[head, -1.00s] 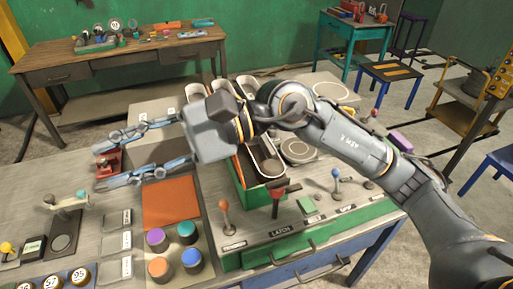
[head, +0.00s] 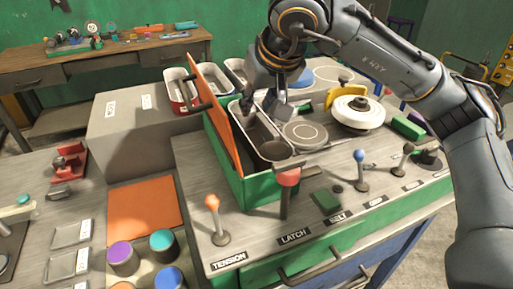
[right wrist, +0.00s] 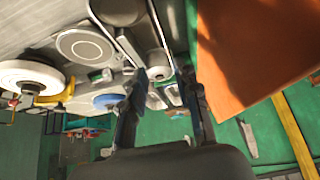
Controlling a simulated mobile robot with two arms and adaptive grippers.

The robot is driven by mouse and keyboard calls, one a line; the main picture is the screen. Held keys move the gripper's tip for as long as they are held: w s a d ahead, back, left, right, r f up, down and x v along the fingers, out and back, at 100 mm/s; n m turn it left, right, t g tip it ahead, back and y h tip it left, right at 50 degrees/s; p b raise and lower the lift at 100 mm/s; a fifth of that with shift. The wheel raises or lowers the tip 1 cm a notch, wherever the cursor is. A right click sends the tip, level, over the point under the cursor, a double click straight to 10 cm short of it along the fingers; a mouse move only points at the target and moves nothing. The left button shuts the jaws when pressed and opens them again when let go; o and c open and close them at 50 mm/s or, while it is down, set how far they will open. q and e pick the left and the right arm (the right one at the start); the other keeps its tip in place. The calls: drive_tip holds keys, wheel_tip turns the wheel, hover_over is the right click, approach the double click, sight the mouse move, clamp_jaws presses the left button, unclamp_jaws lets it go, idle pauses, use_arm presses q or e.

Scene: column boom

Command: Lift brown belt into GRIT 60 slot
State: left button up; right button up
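A green box (head: 262,189) stands on the bench with its orange lid (head: 214,98) tilted up at its left side. A long rounded loop with a pale rim (head: 274,152) sits inside it; its inside looks dark, and I cannot tell whether it is the brown belt. My right gripper (head: 262,113) is over the back part of this box. In the right wrist view its two fingers (right wrist: 163,78) are apart, with nothing clearly held between them. The labels on the grey block (head: 138,140) are too small to read, so I cannot pick out GRIT 60. My left gripper is out of view.
Loops in red and white trays (head: 181,92) lie behind the lid. Levers, one orange-topped (head: 213,203), one red (head: 288,178) and one blue (head: 360,156), rise at the bench front. A white wheel (head: 357,113) stands right of the box. An orange mat (head: 146,207) lies left.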

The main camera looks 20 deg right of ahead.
sight(243, 130)
drive_tip(key=p+x, duration=0.1)
drive_tip(key=x, duration=0.8)
drive_tip(key=p+x, duration=0.1)
drive_tip(key=x, duration=0.4)
drive_tip(key=shift+a+p, duration=0.35)
drive_tip(key=shift+a, duration=0.05)
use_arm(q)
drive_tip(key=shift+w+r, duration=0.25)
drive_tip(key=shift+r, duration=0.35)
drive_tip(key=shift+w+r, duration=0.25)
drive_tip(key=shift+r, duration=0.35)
use_arm(e)
drive_tip(key=shift+c, duration=0.4)
clamp_jaws()
